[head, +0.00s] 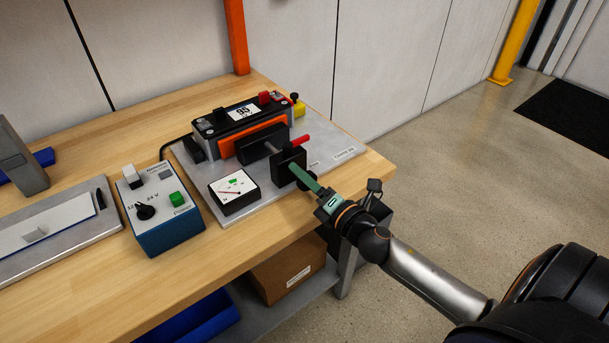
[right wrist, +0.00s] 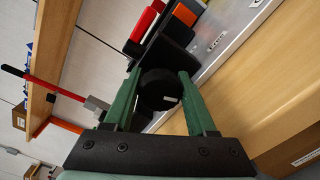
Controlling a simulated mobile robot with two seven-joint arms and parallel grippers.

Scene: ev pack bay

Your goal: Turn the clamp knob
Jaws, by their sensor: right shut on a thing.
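The clamp knob (right wrist: 158,88) is round and black with a small pale mark, between the green fingers of my right gripper (right wrist: 160,98) in the right wrist view. My right gripper (head: 303,178) is shut on it. In the head view the green fingers partly hide the knob (head: 307,185). The black clamp block (head: 288,166) stands behind the knob on the grey plate (head: 335,155), facing a black module with an orange band (head: 240,127). A dial gauge (head: 234,188) lies left of the clamp. My left gripper is not in view.
A blue control box (head: 163,228) with a green button stands left of the plate. A metal tray (head: 62,250) lies further left. Below the bench are a cardboard box (head: 290,272) and a blue bin (head: 200,318). Open floor lies to the right.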

